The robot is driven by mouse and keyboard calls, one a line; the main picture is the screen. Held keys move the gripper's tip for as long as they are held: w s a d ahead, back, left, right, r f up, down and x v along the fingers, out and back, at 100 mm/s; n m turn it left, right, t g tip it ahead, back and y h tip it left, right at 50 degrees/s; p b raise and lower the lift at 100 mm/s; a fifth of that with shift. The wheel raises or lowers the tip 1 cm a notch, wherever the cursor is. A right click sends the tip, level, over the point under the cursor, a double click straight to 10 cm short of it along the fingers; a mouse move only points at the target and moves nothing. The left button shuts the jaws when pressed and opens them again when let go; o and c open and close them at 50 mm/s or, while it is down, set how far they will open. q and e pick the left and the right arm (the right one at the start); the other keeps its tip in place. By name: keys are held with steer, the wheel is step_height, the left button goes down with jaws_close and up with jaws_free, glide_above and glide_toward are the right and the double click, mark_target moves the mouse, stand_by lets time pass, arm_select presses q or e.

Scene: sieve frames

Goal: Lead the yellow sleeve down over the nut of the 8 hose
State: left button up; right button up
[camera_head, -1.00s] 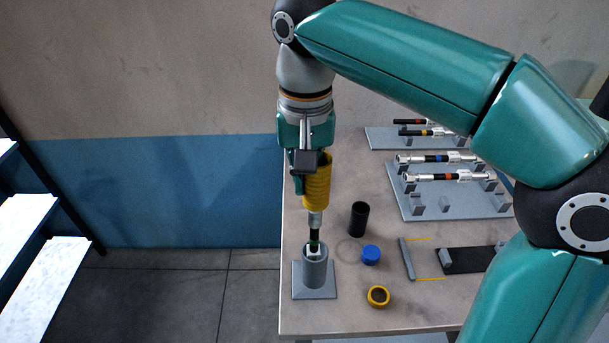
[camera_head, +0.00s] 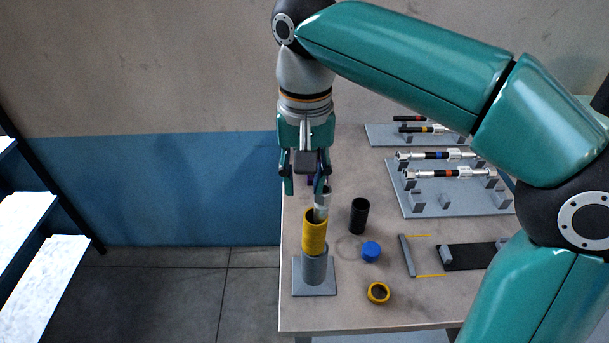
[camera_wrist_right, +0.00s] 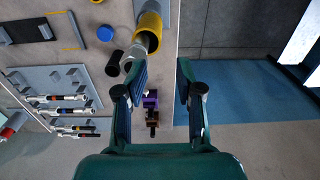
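The yellow ribbed sleeve (camera_head: 314,236) is around the hose at the grey stand (camera_head: 315,271) near the table's left edge. Its lower end meets the top of the stand's tube. The hose's silver upper end (camera_head: 323,204) sticks out above the sleeve, leaning slightly right. The hose's lower part and any fitting there are hidden. My right gripper (camera_head: 305,189) is open and empty, just above the silver end. In the right wrist view its fingers are spread, with the sleeve (camera_wrist_right: 149,25) and silver end (camera_wrist_right: 135,54) beyond the one on the left. My left gripper is not in view.
A black tube (camera_head: 358,216), a blue cap (camera_head: 371,252) and a yellow ring (camera_head: 378,293) stand right of the stand. Grey racks (camera_head: 447,204) with banded hoses lie farther back. A purple and dark item (camera_wrist_right: 151,104) shows between the fingers in the wrist view.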

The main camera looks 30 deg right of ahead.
step_height(320, 180, up, 7)
steer(key=shift+r, duration=0.15)
stand_by(0.7)
stand_by(1.1)
